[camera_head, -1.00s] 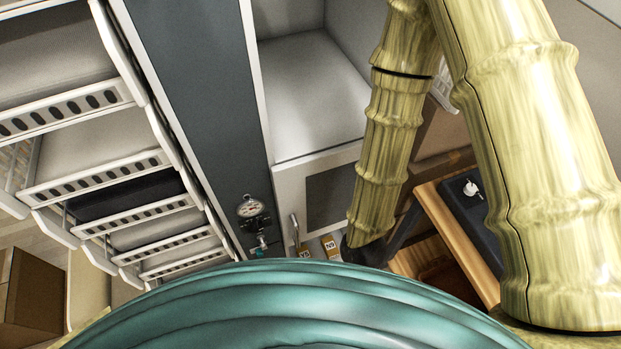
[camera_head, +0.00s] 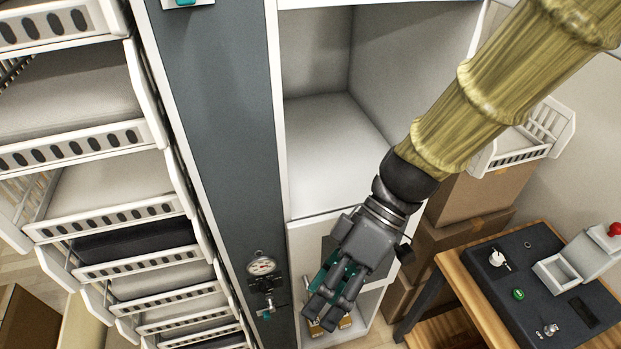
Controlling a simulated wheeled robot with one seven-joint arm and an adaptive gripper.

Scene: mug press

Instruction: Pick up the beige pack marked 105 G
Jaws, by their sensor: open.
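My gripper (camera_head: 326,312) is a dark grey hand pointing down at the low front of the white cabinet, with teal surfaces showing between its fingers. Its fingers are apart. Two small tan-beige items, one left (camera_head: 314,328) and one right (camera_head: 345,321), show partly behind and beside the fingertips in a low white compartment. The fingers hide much of them, and no 105 G marking is readable, so I cannot tell which is the pack. I cannot tell whether the fingers touch either.
The white cabinet (camera_head: 335,150) has an open upper compartment. A dark panel with a gauge (camera_head: 262,266) and valve is left of my gripper. White racks (camera_head: 110,215) stand further left. At right are a wooden table (camera_head: 455,275) with a black control box (camera_head: 530,275), and cardboard boxes (camera_head: 470,195).

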